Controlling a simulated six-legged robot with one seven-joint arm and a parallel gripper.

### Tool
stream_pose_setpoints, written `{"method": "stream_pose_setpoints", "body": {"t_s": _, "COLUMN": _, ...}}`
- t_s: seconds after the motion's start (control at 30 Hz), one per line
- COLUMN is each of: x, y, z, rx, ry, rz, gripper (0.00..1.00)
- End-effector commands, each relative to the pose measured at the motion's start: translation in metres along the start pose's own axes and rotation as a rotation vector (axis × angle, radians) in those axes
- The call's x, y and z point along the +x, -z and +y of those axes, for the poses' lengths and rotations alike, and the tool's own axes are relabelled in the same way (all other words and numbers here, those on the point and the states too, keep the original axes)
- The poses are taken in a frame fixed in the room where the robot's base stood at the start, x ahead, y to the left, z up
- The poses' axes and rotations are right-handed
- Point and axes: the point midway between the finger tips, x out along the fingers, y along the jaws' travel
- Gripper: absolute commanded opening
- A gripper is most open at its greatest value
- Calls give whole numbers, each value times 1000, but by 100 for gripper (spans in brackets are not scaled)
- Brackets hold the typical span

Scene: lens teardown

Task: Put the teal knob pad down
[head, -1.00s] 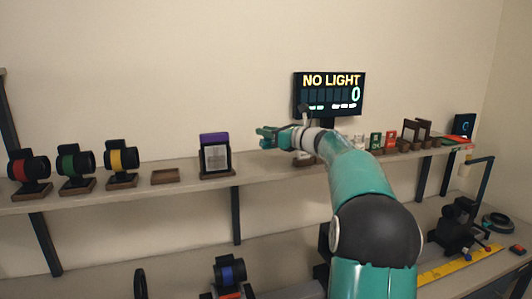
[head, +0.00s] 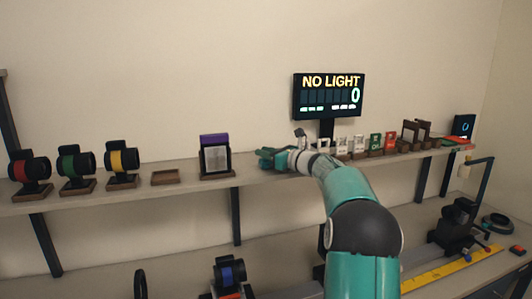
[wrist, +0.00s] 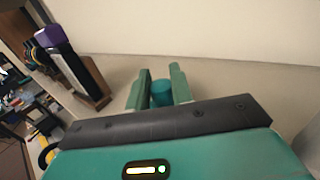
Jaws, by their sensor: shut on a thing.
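The teal knob pad (wrist: 162,93) shows in the wrist view as a small round teal piece between my gripper's two fingers. My gripper (wrist: 160,88) is shut on it. In the head view my gripper (head: 266,158) is at the upper shelf (head: 262,172), just right of the framed stand with the purple top (head: 215,155). The pad cannot be made out there. In the wrist view the fingers point over the pale shelf surface towards the wall. I cannot tell whether the pad touches the shelf.
Several lens mounts and an empty wooden tray (head: 165,177) stand on the shelf to the left. Small cards (head: 376,143) and dark frames stand to the right. A "NO LIGHT" display (head: 328,95) is behind. The wrist view shows bare shelf around the fingers.

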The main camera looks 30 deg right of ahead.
Motion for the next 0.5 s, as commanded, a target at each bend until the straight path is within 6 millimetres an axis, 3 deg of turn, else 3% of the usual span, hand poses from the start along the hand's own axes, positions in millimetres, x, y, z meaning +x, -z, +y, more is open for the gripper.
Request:
{"method": "stream_pose_setpoints", "body": {"t_s": 0.03, "x": 0, "y": 2, "z": 0, "rx": 1, "ry": 0, "rz": 0, "gripper": 24}}
{"method": "stream_pose_setpoints", "body": {"t_s": 0.13, "x": 0, "y": 1, "z": 0, "rx": 1, "ry": 0, "rz": 0, "gripper": 44}}
{"method": "stream_pose_setpoints", "body": {"t_s": 0.5, "x": -2, "y": 2, "z": 0, "rx": 1, "ry": 1, "rz": 0, "gripper": 44}}
